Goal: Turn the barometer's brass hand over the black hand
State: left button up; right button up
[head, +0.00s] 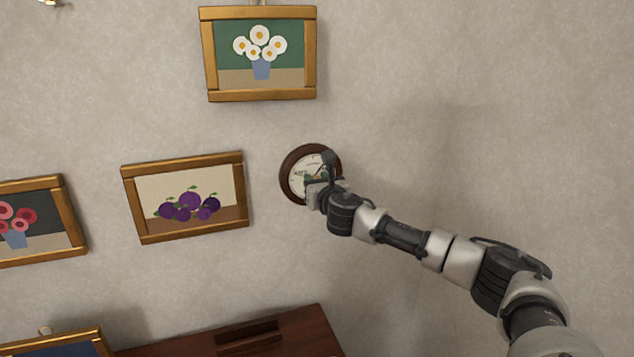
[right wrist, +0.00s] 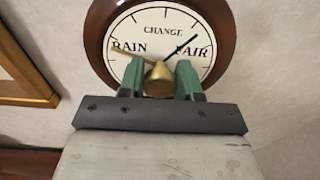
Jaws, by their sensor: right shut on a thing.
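The round barometer hangs on the wall, with a dark wooden rim (head: 288,171) and a white dial (right wrist: 166,20) marked RAIN, CHANGE and FAIR. In the right wrist view the black hand (right wrist: 181,46) points up and right, between CHANGE and FAIR. The thin brass hand (right wrist: 124,50) points left and slightly up, at RAIN, apart from the black hand. My right gripper (right wrist: 160,76) is shut on the brass knob (right wrist: 159,82) at the dial's centre, with a green finger on each side. It covers the lower dial. My left gripper is not in view.
A plum picture (head: 190,198) hangs left of the barometer and a daisy picture (head: 260,54) hangs above it. A red flower picture (head: 37,222) is at the far left. A dark wooden furniture top (head: 290,335) stands below. The wall to the right is bare.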

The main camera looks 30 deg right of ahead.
jog(key=m, duration=1)
jog(key=shift+d+f, duration=0.1)
jog(key=shift+f, duration=0.05)
jog(key=m, duration=0.5)
jog(key=shift+m, duration=0.4)
jog(key=m, duration=0.5)
jog(key=shift+f+m, duration=0.15)
jog(key=shift+m, duration=0.25)
jog(key=o, duration=0.9)
jog(key=shift+d, duration=0.1)
jog(key=shift+s+b, duration=0.1)
jog(key=shift+b, duration=0.2)
